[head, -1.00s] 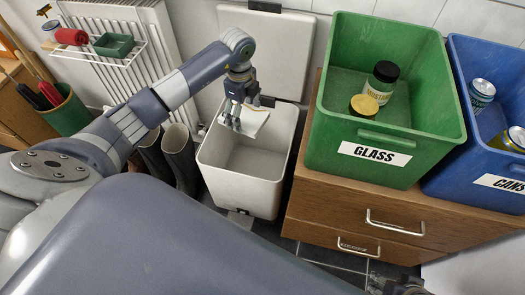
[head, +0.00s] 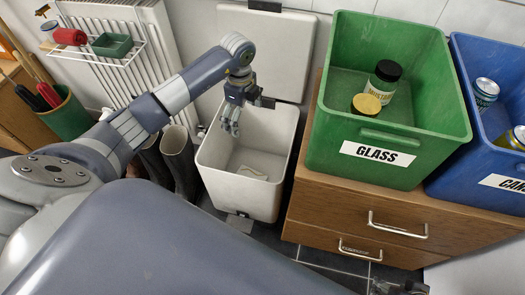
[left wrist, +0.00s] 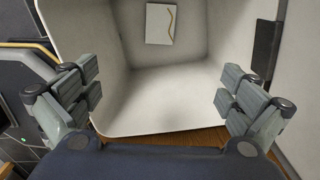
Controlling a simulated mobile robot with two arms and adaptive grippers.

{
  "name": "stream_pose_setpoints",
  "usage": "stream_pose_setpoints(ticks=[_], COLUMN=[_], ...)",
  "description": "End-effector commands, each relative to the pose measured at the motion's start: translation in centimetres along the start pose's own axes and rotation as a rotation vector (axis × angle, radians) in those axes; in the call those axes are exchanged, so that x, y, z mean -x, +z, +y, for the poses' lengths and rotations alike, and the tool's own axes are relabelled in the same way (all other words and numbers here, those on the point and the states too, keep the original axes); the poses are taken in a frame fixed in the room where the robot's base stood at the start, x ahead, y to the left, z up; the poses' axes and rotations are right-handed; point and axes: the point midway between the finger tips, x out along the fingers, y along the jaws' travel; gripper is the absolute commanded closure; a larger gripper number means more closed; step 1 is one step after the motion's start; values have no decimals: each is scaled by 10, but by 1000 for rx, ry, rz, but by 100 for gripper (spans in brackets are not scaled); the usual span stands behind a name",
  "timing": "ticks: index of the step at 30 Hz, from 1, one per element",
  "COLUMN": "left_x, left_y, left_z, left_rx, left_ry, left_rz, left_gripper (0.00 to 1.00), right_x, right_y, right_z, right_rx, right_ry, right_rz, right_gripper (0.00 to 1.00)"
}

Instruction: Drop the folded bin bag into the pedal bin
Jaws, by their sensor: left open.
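The pedal bin (head: 240,195) is a pale open box with its lid (head: 265,50) raised against the wall behind. The folded bin bag (head: 252,172), white with a yellow strip, lies inside on the bin's floor. It also shows in the left wrist view (left wrist: 161,24), flat and apart from the fingers. My left gripper (head: 231,130) is open and empty above the bin's back left part. In the left wrist view my left gripper (left wrist: 160,95) has its fingers spread wide over the bin's opening. My right gripper (head: 400,288) shows only in part at the bottom edge.
A wooden drawer unit (head: 350,215) stands right of the bin, bearing a green glass crate (head: 440,150) with jars and a blue cans crate (head: 460,185). Boots (head: 180,160) stand close left of the bin. A radiator (head: 140,50) is behind them.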

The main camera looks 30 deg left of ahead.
Motion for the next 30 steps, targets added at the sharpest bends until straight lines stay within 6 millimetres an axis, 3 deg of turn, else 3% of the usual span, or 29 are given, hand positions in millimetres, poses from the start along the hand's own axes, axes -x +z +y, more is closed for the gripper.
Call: stream_pose_setpoints(ticks=[5, 15, 21, 30], left_x=[11, 80, 110, 120], left_y=[0, 1, 0, 0], left_z=[-1, -2, -1, 0], left_rx=[0, 0, 0, 0], left_ry=[-2, -6, -3, 0], left_rz=[0, -1, 1, 0], left_gripper=[0, 0, 0, 0], right_x=[0, 0, 0, 0], right_y=[0, 0, 0, 0], right_z=[0, 0, 0, 0], right_rx=[0, 0, 0, 0], right_ry=[0, 0, 0, 0], right_rz=[1, 1, 1, 0], right_gripper=[58, 58, 58, 58])
